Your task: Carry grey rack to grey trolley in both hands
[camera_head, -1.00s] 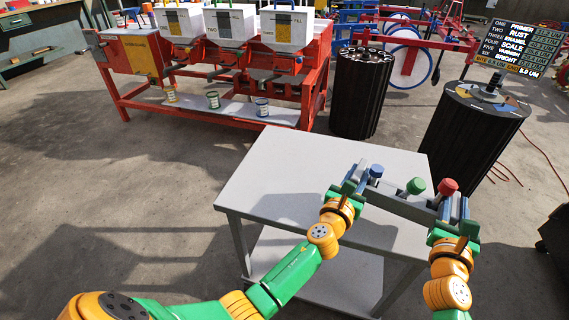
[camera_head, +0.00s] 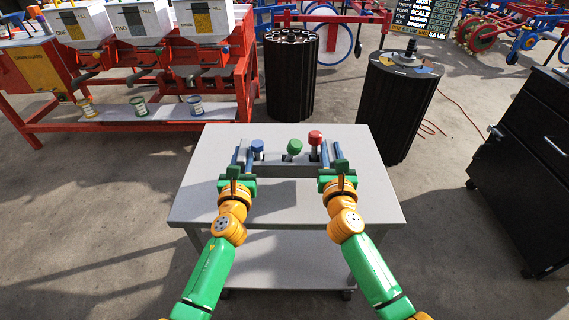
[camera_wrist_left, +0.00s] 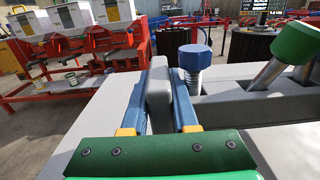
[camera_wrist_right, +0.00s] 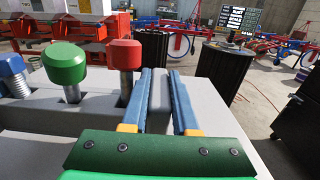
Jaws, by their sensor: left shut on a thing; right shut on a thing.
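The grey rack (camera_head: 283,170) is over the far part of the grey trolley's top (camera_head: 290,208). It holds a blue-headed piece (camera_head: 257,146), a green-headed piece (camera_head: 294,147) and a red-headed piece (camera_head: 315,138); the green one leans. My left gripper (camera_head: 242,158) is shut on the rack's left end, and its fingers straddle the grey end tab (camera_wrist_left: 159,92). My right gripper (camera_head: 331,156) is shut on the right end tab (camera_wrist_right: 159,100). I cannot tell whether the rack touches the trolley top.
Behind the trolley stand two black ribbed drums (camera_head: 291,80) (camera_head: 398,108). A red bench (camera_head: 60,120) with white bins and small cans is at the back left. A black cabinet (camera_head: 525,165) stands at right. The trolley's front top is clear.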

